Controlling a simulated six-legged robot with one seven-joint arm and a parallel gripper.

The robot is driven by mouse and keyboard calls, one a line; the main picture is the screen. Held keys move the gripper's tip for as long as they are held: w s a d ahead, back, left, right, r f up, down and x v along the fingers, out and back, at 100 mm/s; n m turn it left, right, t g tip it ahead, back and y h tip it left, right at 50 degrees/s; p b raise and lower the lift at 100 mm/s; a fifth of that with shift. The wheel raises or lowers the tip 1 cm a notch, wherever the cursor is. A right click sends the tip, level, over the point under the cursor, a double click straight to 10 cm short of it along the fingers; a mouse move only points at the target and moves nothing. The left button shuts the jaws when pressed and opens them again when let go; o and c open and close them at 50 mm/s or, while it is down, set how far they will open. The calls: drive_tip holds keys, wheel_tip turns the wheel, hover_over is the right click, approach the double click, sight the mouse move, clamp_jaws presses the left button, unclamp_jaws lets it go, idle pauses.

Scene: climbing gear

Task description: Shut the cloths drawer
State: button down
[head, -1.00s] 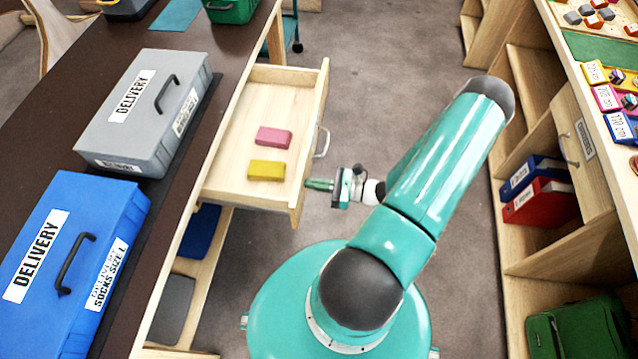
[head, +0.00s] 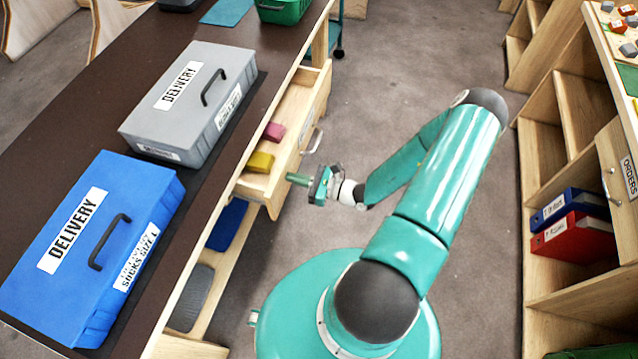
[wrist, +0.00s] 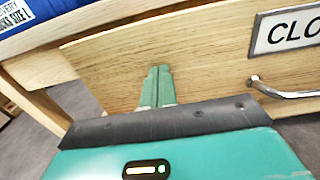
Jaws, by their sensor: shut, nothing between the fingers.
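The cloths drawer (head: 293,110) stands partly open, sticking out from under the dark tabletop in the head view. Its pale wooden front (wrist: 205,60) fills the middle of the wrist view, with a label reading "CLO" (wrist: 287,30) and a metal handle (wrist: 285,91) on the right.
A blue delivery case (head: 95,245) and a grey one (head: 190,100) stand on the table (head: 50,130). A shelf unit (head: 570,265) with red and blue binders and another drawer (head: 620,175) runs along the right. The floor between is clear.

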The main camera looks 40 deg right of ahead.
hover_over(252, 175)
drive_tip(key=s, duration=0.1)
drive_tip(key=shift+d, duration=0.2)
drive_tip(key=shift+w+a+r, duration=0.1)
drive_tip(key=shift+w+a, duration=0.2)
drive_tip(key=shift+w, duration=0.2)
